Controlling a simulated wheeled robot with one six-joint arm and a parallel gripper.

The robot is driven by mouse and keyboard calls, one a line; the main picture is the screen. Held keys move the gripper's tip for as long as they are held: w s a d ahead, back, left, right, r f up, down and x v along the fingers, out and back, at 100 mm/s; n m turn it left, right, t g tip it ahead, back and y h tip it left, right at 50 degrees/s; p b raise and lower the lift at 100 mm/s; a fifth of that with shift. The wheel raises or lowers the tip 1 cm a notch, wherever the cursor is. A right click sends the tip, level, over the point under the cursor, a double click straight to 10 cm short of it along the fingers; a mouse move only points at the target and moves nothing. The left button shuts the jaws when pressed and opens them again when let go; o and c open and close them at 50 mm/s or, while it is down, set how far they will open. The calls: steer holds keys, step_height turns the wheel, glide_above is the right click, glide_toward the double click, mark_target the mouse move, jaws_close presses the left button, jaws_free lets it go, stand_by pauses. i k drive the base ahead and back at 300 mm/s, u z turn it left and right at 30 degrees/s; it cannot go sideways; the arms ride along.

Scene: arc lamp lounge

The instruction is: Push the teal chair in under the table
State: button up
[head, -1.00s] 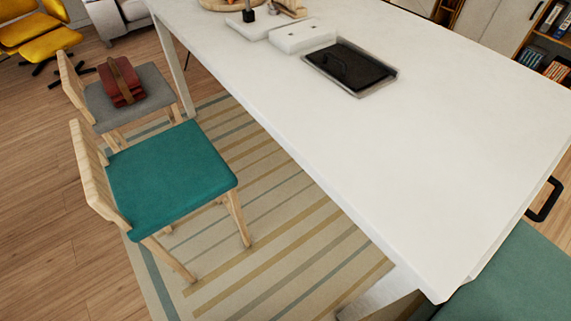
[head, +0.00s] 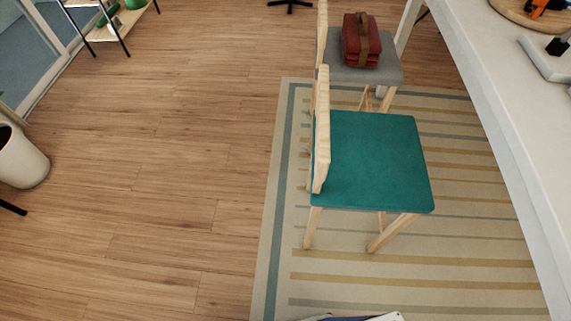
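The teal chair (head: 372,160) stands on the striped rug in the head view, right of the middle. Its pale wooden backrest (head: 322,130) is on the left side and its seat faces right, toward the table. The white table (head: 495,85) runs along the right edge of the view. A strip of rug shows between the front edge of the seat and the table, so the chair stands clear of it. My gripper is not seen in this view.
A grey chair (head: 385,72) with a red bag (head: 361,40) on it stands just behind the teal chair. The striped rug (head: 290,205) lies below. Wooden floor (head: 160,180) at left is free. A white plant pot (head: 20,160) stands at the far left, a shelf stand (head: 122,22) behind.

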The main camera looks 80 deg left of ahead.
mark_target(359, 161)
steer(key=z, duration=1.65)
steer(key=k, duration=2.45)
steer(key=u, duration=2.2)
